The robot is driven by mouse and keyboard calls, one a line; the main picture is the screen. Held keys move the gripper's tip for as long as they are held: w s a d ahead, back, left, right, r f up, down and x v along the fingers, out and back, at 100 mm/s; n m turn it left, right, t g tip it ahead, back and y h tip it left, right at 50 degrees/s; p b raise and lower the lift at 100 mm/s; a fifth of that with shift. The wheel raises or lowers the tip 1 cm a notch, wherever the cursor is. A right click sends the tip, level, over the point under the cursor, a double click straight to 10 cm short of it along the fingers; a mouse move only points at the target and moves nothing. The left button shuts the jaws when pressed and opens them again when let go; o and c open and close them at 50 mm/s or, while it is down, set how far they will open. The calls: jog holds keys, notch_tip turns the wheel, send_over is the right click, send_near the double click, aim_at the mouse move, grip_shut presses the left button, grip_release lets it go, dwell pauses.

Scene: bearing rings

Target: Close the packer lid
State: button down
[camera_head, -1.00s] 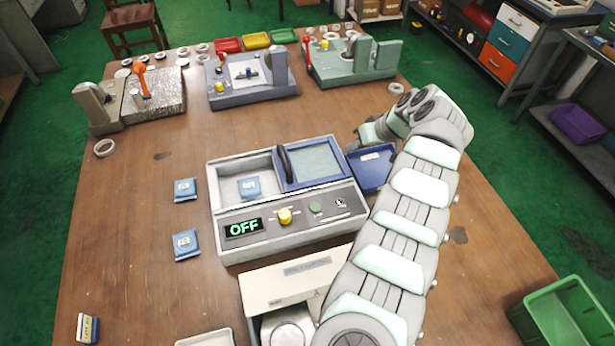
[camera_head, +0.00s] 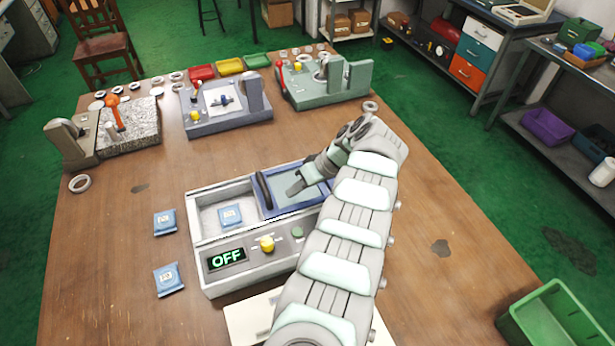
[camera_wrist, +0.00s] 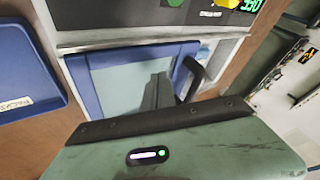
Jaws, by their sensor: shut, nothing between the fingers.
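The packer (camera_head: 205,285) is a grey box on the table with a display reading OFF. Its blue-framed lid (camera_head: 270,209) with a pale panel and a dark handle (camera_head: 264,190) covers the right part of the chamber. The left part is uncovered, and a blue packet (camera_head: 230,215) lies inside. My gripper (camera_head: 293,191) is shut and empty over the lid's pale panel, right of the handle. The wrist view also shows the lid (camera_wrist: 118,75) and the handle (camera_wrist: 192,78) beyond my gripper's body. Contact with the lid cannot be told.
Two blue packets (camera_head: 165,222) (camera_head: 169,279) lie left of the packer. A yellow knob (camera_head: 266,243) and green button (camera_head: 297,231) are on its front panel. A blue tray (camera_wrist: 25,75) stands beside it in the wrist view. Fixtures (camera_head: 228,120) stand at the back.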

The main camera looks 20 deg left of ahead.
aim_at(282, 205)
jog(key=p, duration=0.2)
jog(key=shift+s+a+r+p, duration=0.3)
jog(key=shift+s+a+p, duration=0.1)
jog(key=shift+p, duration=0.55)
jog(key=p, duration=0.2)
jog(key=s+p, duration=0.1)
jog(key=shift+s+a+p, duration=0.15)
jog(key=shift+a+p, duration=0.15)
jog(key=shift+p, duration=0.1)
jog(key=shift+s+a+f+p, duration=0.1)
jog(key=shift+s+a+p, duration=0.25)
jog(key=shift+p, duration=0.6)
jog(key=shift+s+a+f+p, duration=0.2)
jog(key=shift+s+f+p, duration=0.05)
jog(key=shift+p, duration=0.2)
jog(key=shift+s+a+p, duration=0.1)
jog(key=shift+p, duration=0.25)
